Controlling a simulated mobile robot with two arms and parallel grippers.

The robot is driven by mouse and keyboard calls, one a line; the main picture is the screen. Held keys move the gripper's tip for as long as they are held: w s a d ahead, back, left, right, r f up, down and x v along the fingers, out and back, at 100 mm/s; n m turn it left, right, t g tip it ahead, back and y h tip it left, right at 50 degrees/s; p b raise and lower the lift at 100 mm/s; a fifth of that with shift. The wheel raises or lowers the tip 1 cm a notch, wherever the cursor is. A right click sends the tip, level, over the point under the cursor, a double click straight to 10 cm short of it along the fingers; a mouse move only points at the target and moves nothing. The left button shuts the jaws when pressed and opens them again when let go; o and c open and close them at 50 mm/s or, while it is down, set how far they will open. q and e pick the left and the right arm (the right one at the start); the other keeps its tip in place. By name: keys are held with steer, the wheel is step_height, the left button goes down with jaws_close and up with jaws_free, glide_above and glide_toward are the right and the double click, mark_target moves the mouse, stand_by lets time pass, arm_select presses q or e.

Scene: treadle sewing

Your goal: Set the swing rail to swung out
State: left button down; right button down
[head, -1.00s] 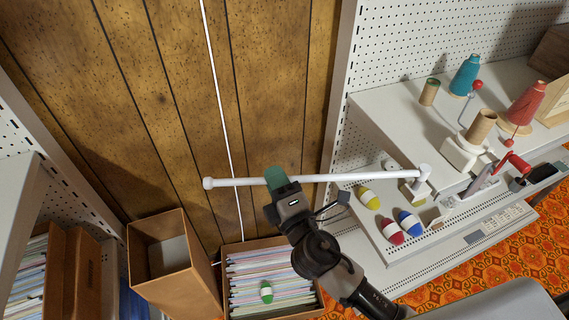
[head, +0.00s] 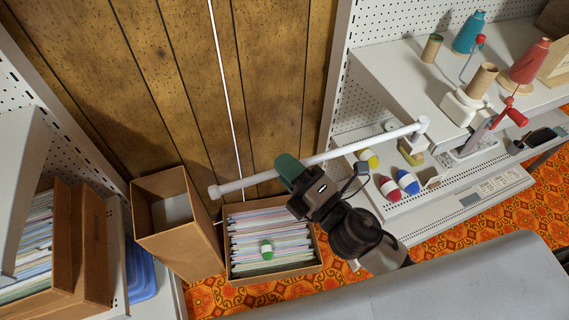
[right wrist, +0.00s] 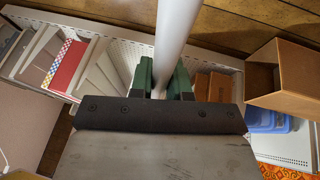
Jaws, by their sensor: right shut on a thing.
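The swing rail (head: 250,180) is a white bar with a rounded end cap at its free end. It runs from a pivot bracket (head: 412,148) on the shelf at the right out to the left, in front of the wood panel wall. My right gripper (head: 290,168), with green fingers, is shut on the rail between its middle and its free end. In the right wrist view the rail (right wrist: 176,35) passes between the two green fingers (right wrist: 160,78). My left gripper is not in view.
Below the rail are an open box of files (head: 270,215) with a green and white spool on it and an empty cardboard box (head: 180,235). Colored spools (head: 408,181) lie on the tray near the pivot. Patterned carpet (head: 440,235) shows below.

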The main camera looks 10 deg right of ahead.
steer(key=shift+s+f, duration=0.1)
steer(key=shift+f, duration=0.05)
steer(key=c, duration=1.4)
jaws_free()
steer(key=shift+c, duration=0.2)
steer(key=o, duration=0.3)
steer(key=shift+s+d, duration=0.1)
steer(key=shift+s, duration=0.15)
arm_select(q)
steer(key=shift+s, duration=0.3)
arm_select(e)
steer(key=shift+o, duration=0.2)
steer(key=shift+w, duration=0.1)
arm_select(q)
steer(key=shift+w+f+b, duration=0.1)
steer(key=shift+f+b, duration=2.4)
steer(key=shift+b, duration=0.05)
arm_select(e)
steer(key=v, duration=1.1)
steer(key=shift+w, duration=0.1)
